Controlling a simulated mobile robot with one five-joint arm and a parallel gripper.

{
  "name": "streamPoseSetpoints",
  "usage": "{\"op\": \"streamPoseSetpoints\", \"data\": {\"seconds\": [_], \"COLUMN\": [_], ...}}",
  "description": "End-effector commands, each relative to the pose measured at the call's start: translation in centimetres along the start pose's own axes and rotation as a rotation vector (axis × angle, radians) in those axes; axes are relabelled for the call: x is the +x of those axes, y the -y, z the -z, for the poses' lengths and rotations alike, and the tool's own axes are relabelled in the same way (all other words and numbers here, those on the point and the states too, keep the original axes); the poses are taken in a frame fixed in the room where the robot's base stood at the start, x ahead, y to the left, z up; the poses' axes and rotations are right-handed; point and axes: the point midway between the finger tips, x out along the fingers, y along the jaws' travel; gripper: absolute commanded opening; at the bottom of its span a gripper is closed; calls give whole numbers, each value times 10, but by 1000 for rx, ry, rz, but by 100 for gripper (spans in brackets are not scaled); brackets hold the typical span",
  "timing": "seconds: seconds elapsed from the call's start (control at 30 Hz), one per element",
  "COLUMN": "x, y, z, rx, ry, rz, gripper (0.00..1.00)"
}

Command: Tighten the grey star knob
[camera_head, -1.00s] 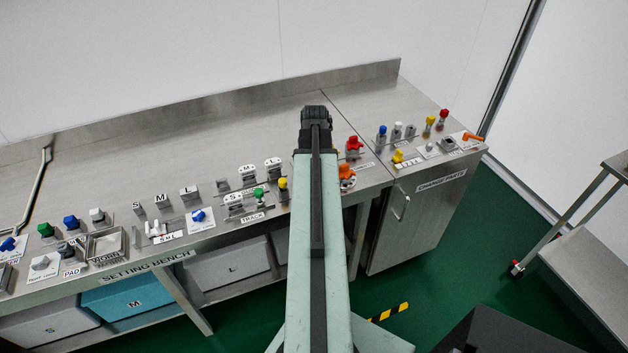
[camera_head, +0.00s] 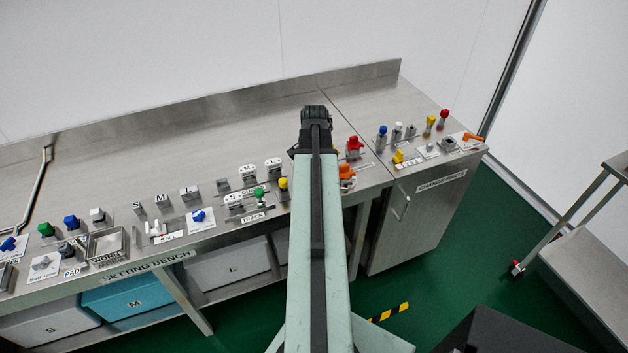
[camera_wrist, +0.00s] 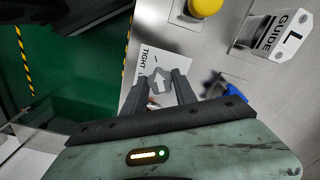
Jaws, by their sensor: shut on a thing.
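The grey star knob (camera_wrist: 162,77) shows in the wrist view between the two dark fingers of my gripper (camera_wrist: 164,84). It sits over a white plate (camera_wrist: 137,76) marked TIGHT, with an arrow. My fingers are shut on the knob and hide part of its sides. In the head view my arm reaches over the bench and covers the knob, and my fingertips are out of sight there.
In the wrist view a yellow knob (camera_wrist: 206,6) and a white GUIDE L block (camera_wrist: 275,34) stand beyond the fingers. A blue part (camera_wrist: 226,86) lies close on the right. In the head view, red (camera_head: 354,146) and orange (camera_head: 346,172) parts stand just right of my arm.

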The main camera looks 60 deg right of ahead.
Motion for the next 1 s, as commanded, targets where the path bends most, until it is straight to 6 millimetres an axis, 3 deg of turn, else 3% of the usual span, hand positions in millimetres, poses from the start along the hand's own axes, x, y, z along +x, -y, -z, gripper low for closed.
{"op": "streamPoseSetpoints", "data": {"seconds": [0.07,0.1,0.17,0.57,1.0], "x": [0,0,0,-6,-77], "y": [2,2,2,1,2], "z": [-3,-3,-3,-1,-1], "rx": [-2,-2,-2,-1,-1], "ry": [7,7,6,2,4], "rz": [3,3,3,2,2], "gripper": [0,42,55,55,55]}}
